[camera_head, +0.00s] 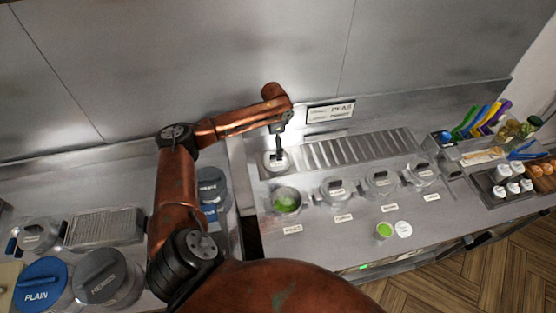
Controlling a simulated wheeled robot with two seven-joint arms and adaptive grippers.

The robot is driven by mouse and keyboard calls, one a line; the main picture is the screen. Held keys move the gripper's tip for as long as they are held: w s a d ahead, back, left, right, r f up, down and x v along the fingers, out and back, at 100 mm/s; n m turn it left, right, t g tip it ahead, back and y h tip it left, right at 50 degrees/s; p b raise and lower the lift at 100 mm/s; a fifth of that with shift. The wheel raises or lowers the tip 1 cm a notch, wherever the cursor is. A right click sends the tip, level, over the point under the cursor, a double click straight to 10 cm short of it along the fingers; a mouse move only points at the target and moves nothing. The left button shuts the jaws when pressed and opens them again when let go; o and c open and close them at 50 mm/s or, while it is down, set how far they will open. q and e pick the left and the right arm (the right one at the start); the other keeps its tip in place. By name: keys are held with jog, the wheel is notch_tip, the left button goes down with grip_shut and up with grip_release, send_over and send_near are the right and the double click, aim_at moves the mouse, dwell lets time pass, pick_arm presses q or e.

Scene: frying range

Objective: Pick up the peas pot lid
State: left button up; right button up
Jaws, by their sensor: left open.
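The peas pot (287,201) stands uncovered at the left end of the row of pots, with green contents showing. A round pale lid (268,165) with a dark handle lies behind the pot, at the left end of the ribbed metal strip. My left gripper (279,154) is open and points down right over this lid, at its handle. The fingers partly hide the handle, and I cannot tell if they touch it. My right gripper is not in view.
Several lidded pots (381,183) stand to the right of the peas pot. A small green cup (384,230) and a white disc (403,229) lie in front. A sign (331,111) stands against the back wall.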

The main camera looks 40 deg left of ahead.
pick_arm(q)
jog(key=f+p, duration=0.1)
jog(key=f, duration=0.7)
jog(key=shift+d, duration=0.2)
